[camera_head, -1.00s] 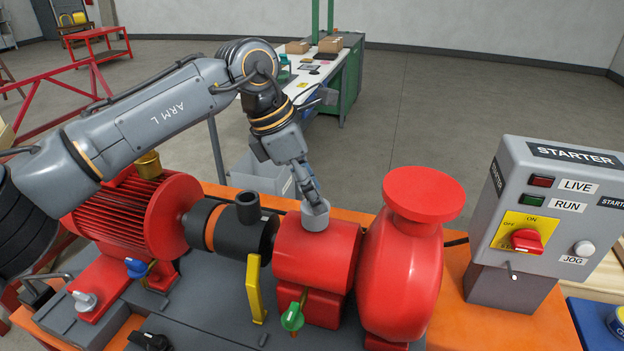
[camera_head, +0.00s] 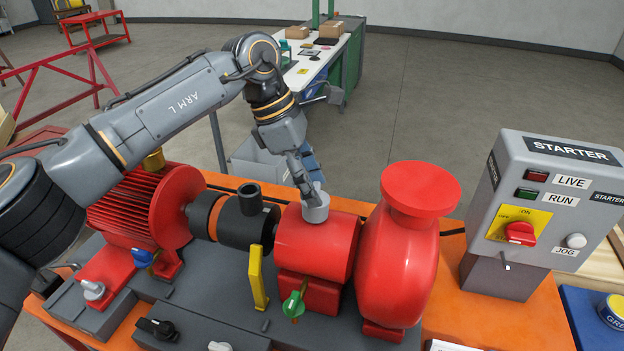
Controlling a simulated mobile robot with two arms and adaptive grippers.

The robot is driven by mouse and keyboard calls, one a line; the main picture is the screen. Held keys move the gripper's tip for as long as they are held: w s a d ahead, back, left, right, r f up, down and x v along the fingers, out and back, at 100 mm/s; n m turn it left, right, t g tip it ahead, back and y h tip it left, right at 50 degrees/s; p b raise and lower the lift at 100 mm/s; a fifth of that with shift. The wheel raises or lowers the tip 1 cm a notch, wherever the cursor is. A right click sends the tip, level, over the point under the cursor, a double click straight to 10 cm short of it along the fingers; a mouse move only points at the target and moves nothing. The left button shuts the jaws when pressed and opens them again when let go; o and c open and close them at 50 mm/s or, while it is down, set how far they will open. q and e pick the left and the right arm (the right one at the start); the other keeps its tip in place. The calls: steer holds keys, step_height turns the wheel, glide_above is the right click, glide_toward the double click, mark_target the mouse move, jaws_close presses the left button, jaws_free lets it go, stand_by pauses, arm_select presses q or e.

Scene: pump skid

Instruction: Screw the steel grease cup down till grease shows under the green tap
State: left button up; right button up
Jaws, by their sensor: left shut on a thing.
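The steel grease cup (camera_head: 316,207) is a short grey cylinder upright on top of the red bearing housing (camera_head: 312,245). My left gripper (camera_head: 308,187) reaches down from above and behind, with its fingers shut on the cup's rim. The green tap (camera_head: 293,304) sits low on the front of the same housing. No grease can be made out under it at this size. My right gripper is not in view.
The red pump casing (camera_head: 400,265) stands close on the right of the housing. A black coupling (camera_head: 240,225) and yellow lever (camera_head: 257,277) stand to the left, by the red motor (camera_head: 150,205). The grey starter box (camera_head: 545,205) is at the right.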

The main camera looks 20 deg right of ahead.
arm_select(q)
steer(key=o, duration=1.2)
steer(key=shift+c, duration=0.2)
steer(key=v, duration=1.2)
steer(key=shift+w, duration=0.1)
